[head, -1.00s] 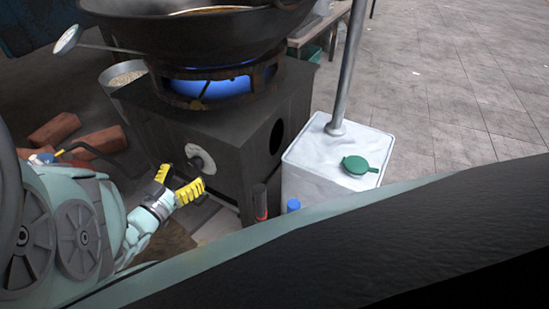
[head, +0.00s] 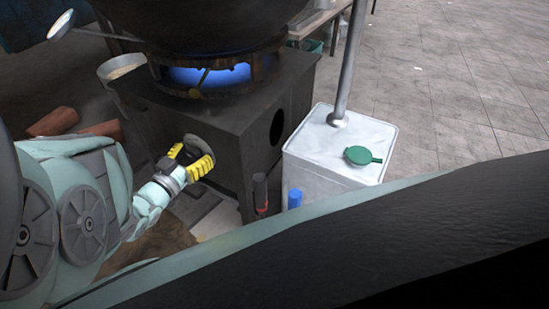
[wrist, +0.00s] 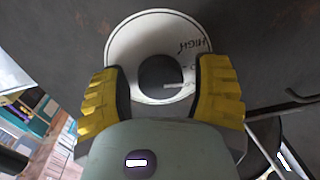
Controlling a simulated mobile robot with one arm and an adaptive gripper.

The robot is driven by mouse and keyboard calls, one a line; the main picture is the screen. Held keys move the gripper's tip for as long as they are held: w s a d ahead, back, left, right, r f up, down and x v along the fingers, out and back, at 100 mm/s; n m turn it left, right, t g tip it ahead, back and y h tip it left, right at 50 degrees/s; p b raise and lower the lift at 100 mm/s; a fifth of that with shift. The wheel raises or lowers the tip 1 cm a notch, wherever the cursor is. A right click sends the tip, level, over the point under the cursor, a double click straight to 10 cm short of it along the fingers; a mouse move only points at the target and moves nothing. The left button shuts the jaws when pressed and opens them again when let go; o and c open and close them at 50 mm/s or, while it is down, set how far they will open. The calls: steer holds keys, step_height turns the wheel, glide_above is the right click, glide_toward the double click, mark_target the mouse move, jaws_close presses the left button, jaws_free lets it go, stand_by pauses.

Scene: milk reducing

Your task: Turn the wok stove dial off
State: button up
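The wok stove (head: 232,132) is a dark metal box with a blue flame (head: 225,76) burning under the wok (head: 190,22). Its dial (wrist: 150,28) is on the front face, with a pale round plate marked "HIGH" and a dark central knob (wrist: 158,70) bearing a light pointer line. In the head view the dial is mostly hidden behind my gripper (head: 190,159). In the wrist view, my gripper's yellow fingers (wrist: 158,80) are apart, one on each side of the knob. A gap shows between them and the knob.
A red-and-dark bottle (head: 261,195) and a blue-capped item (head: 295,198) stand near the stove's front corner. Bricks (head: 52,122) lie at left. Paved floor at right is clear.

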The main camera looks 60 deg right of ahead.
steer(key=c, duration=1)
steer(key=shift+o, duration=0.2)
steer(key=shift+a+m+p, duration=0.1)
steer(key=shift+m+p, duration=0.3)
steer(key=shift+m, duration=0.4)
steer(key=shift+s+m, duration=0.1)
steer(key=shift+m, duration=0.7)
steer(key=shift+m+b, duration=0.3)
steer(key=shift+m, duration=1)
steer(key=shift+f+m+h+b, duration=0.15)
steer(key=shift+m+h+b, duration=0.15)
steer(key=shift+m+b, duration=0.45)
steer(key=m+b, duration=0.3)
steer(key=m, duration=0.2)
steer(key=shift+g, duration=0.3)
steer(key=shift+m+b, duration=1.45)
steer(key=shift+m, duration=0.7)
